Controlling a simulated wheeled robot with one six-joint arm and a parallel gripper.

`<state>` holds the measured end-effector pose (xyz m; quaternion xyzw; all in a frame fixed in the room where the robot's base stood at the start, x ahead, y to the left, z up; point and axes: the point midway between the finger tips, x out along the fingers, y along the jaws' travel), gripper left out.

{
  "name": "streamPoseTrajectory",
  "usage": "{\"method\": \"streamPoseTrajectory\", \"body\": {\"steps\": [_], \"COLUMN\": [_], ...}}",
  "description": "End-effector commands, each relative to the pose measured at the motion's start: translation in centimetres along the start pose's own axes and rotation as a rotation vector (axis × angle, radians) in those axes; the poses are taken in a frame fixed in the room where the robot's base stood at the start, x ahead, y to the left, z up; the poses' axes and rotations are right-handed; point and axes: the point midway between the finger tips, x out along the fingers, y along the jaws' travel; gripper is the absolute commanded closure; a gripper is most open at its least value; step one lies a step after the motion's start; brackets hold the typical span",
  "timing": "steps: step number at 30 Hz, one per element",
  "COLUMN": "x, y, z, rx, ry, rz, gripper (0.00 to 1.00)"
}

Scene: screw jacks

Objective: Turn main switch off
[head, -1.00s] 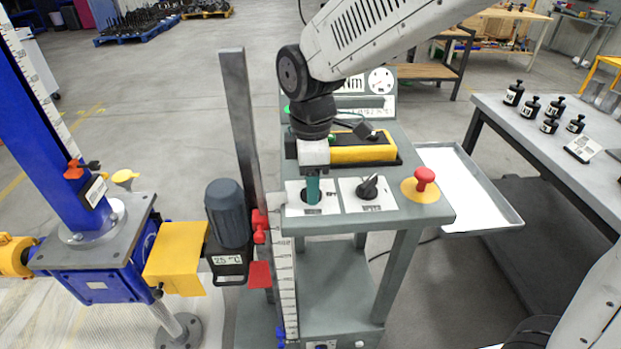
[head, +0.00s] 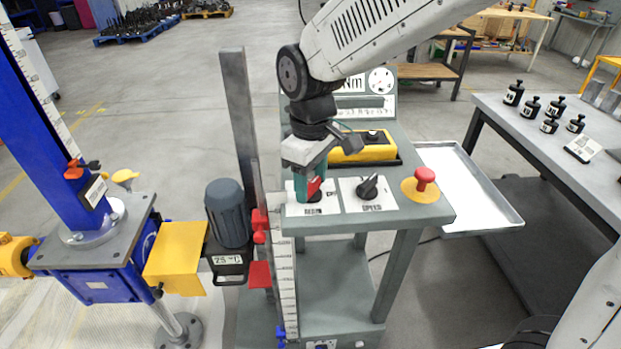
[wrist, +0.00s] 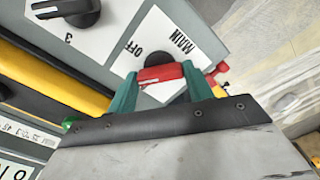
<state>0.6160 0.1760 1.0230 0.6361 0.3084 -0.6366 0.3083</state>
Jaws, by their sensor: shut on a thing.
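The main switch is a red handle (wrist: 162,77) on a black base, on a white plate (wrist: 172,38) marked MAIN and OFF in the wrist view. In the head view the red handle (head: 314,187) shows at the left end of the console top. My gripper (head: 309,188) points down over it with green fingers. In the wrist view my gripper (wrist: 160,84) is shut on the red handle, with one finger at each side. The handle's pointing end and part of the plate's markings are hidden by the fingers.
The black speed knob (head: 368,187) sits just right of the switch, then a red mushroom button (head: 425,178) on yellow. A yellow-and-black box (head: 365,148) lies behind. A grey upright post (head: 238,120) and a motor (head: 228,212) stand close on the left.

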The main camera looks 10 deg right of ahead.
Motion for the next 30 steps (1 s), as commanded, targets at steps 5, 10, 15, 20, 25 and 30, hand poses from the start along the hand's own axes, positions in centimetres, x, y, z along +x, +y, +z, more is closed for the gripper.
{"method": "streamPoseTrajectory", "body": {"steps": [5,10,15,20,25,30], "x": [-0.08,-0.09,-0.09,-0.10,-0.10,-0.11], "y": [0.04,0.05,0.05,0.05,0.06,0.06], "z": [-0.04,-0.04,-0.05,-0.05,-0.06,-0.07], "rx": [0.167,0.329,0.490,0.631,0.759,0.855], "ry": [0.002,0.002,0.002,0.003,0.003,0.003], "rz": [0.001,0.001,0.001,0.001,0.001,0.001], "gripper": [0.72,0.72,0.72,0.72,0.72,0.72]}}
